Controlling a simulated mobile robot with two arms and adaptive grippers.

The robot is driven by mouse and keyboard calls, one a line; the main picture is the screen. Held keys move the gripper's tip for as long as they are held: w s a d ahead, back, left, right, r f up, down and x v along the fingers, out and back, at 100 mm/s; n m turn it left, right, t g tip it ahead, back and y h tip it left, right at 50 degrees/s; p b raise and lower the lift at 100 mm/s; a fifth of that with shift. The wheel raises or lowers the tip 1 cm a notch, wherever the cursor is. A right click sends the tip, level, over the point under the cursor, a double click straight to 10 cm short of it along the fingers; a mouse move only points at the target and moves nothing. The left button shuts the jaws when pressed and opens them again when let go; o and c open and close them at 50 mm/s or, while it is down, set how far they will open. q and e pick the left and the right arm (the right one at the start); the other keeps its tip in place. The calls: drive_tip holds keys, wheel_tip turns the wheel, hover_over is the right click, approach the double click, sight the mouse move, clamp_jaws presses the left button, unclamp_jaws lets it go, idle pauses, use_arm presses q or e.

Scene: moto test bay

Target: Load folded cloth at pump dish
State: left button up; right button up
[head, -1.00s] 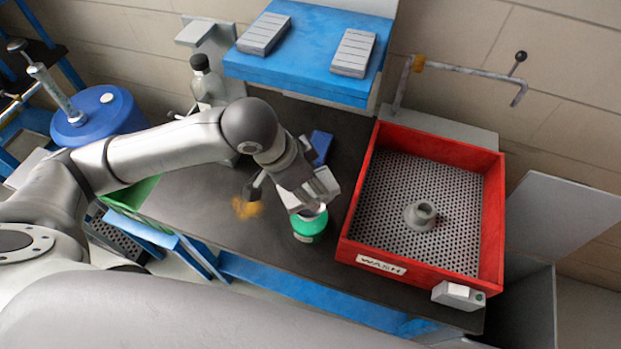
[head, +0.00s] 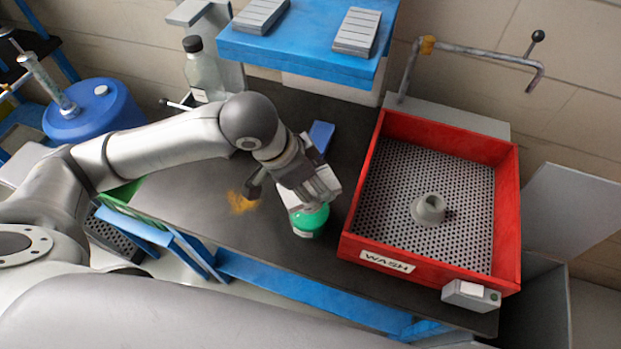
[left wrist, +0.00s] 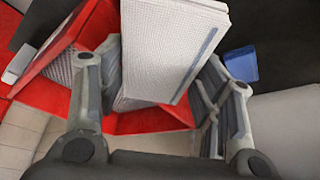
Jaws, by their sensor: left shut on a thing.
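My left gripper (head: 312,192) is shut on the white folded cloth, with its fingers pointing down. In the left wrist view the cloth (left wrist: 172,50) stands between the two fingers, white and textured with a blue-grey stripe along one edge. The green pump dish (head: 311,222) with a pale label stands on the dark bench directly below the gripper. The gripper and cloth overlap the dish's top in the head view, and I cannot tell whether the cloth touches it. My right gripper is not in view.
A red WASH tray (head: 430,269) with a perforated floor and a grey fitting (head: 428,209) is to the right. A small blue block (head: 321,136) lies behind the gripper. A clear bottle (head: 204,72) and a blue shelf (head: 300,42) are at the back. An orange-brown patch (head: 240,201) marks the bench.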

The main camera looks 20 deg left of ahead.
use_arm(q)
drive_tip(key=shift+f, duration=0.4)
idle(0.5)
drive_tip(key=shift+f+b, duration=0.3)
drive_tip(key=shift+f, duration=0.25)
idle(0.4)
idle(0.5)
drive_tip(key=shift+r+p, duration=0.25)
drive_tip(key=shift+p, duration=0.05)
wheel_tip(320, 180, up, 7)
drive_tip(key=p, duration=0.8)
drive_tip(key=shift+f, duration=0.25)
